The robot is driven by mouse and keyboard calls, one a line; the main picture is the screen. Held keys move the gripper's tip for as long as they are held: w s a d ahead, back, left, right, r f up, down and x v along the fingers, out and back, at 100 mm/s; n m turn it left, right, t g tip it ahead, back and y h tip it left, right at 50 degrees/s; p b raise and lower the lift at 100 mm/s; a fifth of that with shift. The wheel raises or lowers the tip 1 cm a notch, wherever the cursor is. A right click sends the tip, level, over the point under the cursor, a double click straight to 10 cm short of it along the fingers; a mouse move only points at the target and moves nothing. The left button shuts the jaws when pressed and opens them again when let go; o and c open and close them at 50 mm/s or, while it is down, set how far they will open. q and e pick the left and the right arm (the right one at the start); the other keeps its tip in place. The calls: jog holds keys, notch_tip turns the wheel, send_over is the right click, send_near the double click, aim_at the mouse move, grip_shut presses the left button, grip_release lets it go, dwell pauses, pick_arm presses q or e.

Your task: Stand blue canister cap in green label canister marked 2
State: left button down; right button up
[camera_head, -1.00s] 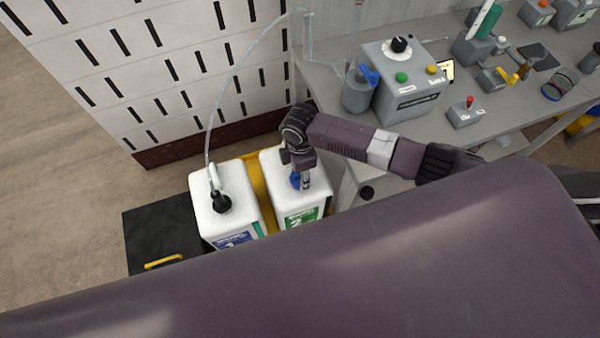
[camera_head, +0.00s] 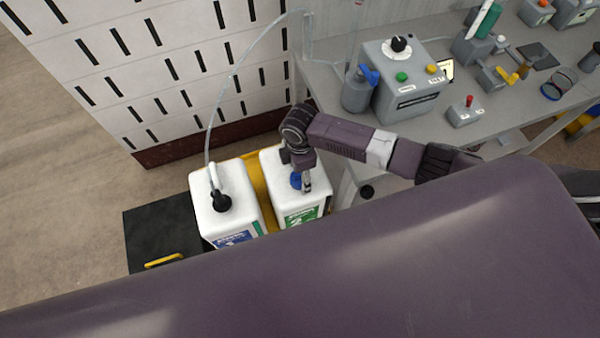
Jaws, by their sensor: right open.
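The white canister with a green label marked 2 (camera_head: 283,210) stands upright on the floor side, below the bench. The blue cap (camera_head: 296,179) is at the top of this canister; I cannot tell whether it is seated or just resting there. My right gripper (camera_head: 307,186) is open, pointing down right beside the blue cap, over the canister's top. The gap between fingers and cap is too small to judge. My left gripper is not in view.
A second white canister (camera_head: 239,190) with a blue label stands to the left, with a black fitting (camera_head: 221,201) and a clear tube. A black box (camera_head: 150,230) with a yellow handle is further left. A grey bench (camera_head: 470,150) carries a control box (camera_head: 405,95) and small devices.

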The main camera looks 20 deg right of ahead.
notch_tip(320, 180, up, 12)
dwell(0.4)
jog(key=shift+f, duration=0.1)
dwell(0.4)
jog(key=s+a+m+t+y, duration=0.2)
jog(key=s+a+m+y, duration=0.1)
jog(key=s+a+m, duration=0.5)
jog(key=s+d+r+m+t+h, duration=0.25)
jog(key=s+d+m, duration=0.65)
jog(key=d, duration=0.6)
notch_tip(320, 180, down, 29)
jog(key=s+g+b, duration=0.2)
jog(key=s+b, duration=0.1)
jog(key=b, duration=0.1)
jog(key=s+d+f+n+g+b, duration=0.1)
jog(key=s+d+f+b, duration=0.1)
jog(key=s+f, duration=1.5)
notch_tip(320, 180, down, 3)
jog(key=shift+d+r+b, duration=0.1)
jog(key=shift+d+b, duration=0.25)
jog(key=shift+d, duration=0.25)
